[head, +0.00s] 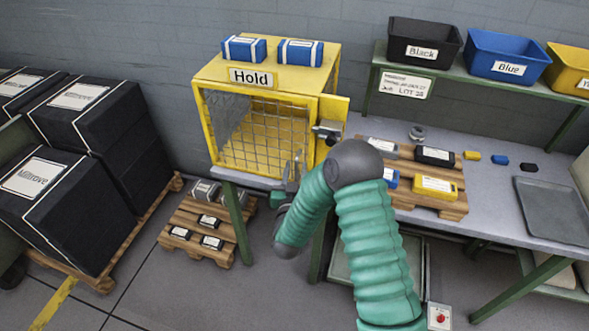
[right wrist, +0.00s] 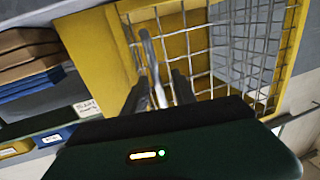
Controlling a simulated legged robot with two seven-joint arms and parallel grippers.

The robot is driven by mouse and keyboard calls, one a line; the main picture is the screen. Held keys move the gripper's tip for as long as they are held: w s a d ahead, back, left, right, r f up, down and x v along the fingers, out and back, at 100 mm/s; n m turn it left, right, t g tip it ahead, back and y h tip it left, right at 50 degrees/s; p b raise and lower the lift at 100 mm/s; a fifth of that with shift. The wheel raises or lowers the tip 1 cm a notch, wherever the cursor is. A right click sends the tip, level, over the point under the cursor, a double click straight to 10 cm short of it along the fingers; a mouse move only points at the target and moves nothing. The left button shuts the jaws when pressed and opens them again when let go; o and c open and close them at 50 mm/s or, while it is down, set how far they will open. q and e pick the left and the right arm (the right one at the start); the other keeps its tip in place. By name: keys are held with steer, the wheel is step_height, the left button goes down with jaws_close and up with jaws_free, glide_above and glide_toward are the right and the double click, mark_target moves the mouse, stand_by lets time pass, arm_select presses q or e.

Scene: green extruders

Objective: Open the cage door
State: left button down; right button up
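The yellow cage (head: 325,52) stands on the bench's left end, with a "Hold" sign (head: 251,77) on top. Its wire-mesh door (head: 262,135) covers the front and looks closed. A grey door handle (right wrist: 150,60) stands in front of the mesh in the right wrist view. My right gripper (head: 291,178) is at the door's lower right, partly hidden by my green arm. In the right wrist view its two dark fingers (right wrist: 159,92) are apart, with the handle between them; I cannot tell whether they touch it. My left gripper is out of view.
Two blue boxes (head: 245,48) lie on the cage. A metal latch piece (head: 328,133) sticks out at its right side. A wooden pallet (head: 440,206) with boxes is right of my arm. Black crates (head: 110,120) stand at left, and a low pallet (head: 185,222) stands below the cage.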

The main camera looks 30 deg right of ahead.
steer(key=shift+d, duration=0.6)
steer(key=shift+w+a, duration=0.15)
steer(key=shift+a, duration=0.3)
steer(key=c, duration=0.4)
steer(key=shift+a, duration=0.1)
jaws_close()
